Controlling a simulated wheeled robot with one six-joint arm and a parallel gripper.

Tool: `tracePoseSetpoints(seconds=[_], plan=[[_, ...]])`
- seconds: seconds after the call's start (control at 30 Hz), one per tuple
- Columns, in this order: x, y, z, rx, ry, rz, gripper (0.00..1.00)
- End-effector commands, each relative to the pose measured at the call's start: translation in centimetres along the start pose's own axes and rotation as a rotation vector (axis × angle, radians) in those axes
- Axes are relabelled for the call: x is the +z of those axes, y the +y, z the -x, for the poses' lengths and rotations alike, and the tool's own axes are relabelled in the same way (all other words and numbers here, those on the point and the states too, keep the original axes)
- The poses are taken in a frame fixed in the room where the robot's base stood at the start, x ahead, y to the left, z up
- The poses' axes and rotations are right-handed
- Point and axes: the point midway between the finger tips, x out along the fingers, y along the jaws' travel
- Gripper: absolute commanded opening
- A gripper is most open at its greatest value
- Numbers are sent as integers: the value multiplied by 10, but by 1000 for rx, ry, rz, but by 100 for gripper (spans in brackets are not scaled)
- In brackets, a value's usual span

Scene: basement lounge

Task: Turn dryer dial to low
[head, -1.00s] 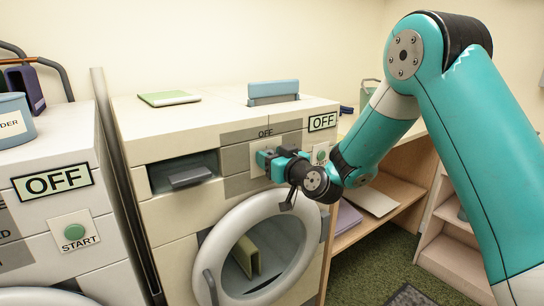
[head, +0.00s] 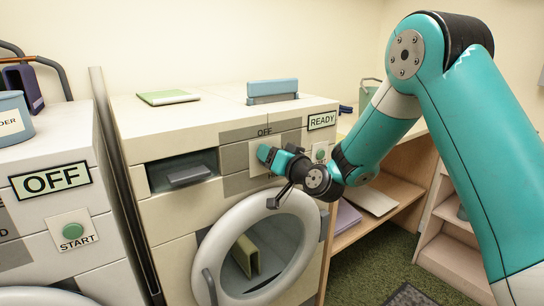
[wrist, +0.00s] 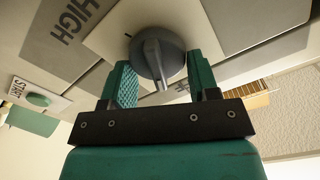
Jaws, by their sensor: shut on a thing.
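The dryer (head: 215,215) stands in the middle of the head view, with its round door below the controls. Its small display (head: 321,121) reads READY. The grey dial (wrist: 158,52) shows in the wrist view, with a raised ridge across it; a HIGH label (wrist: 74,22) lies to its upper left. My gripper (wrist: 158,66) has one teal finger on each side of the dial and is shut on it. In the head view my gripper (head: 269,156) is at the control panel, just below the OFF label (head: 265,132), and hides the dial. No LOW label is readable.
A START button (head: 320,154) is right beside my gripper. The dryer's ring door (head: 212,235) lies just below. Another machine (head: 45,215) with an OFF display stands at left. A green book (head: 168,97) and a blue item (head: 272,88) lie on the dryer top. Shelves (head: 385,200) stand right.

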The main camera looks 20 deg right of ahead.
Motion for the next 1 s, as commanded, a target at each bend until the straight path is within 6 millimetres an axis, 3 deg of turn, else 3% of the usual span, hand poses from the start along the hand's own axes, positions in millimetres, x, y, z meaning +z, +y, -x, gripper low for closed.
tracePoseSetpoints(seconds=[0.6, 1.0], plan=[[0, 8, 0, 2, 2, -579, 31], [3, 10, 0, 1, 2, -846, 31]])
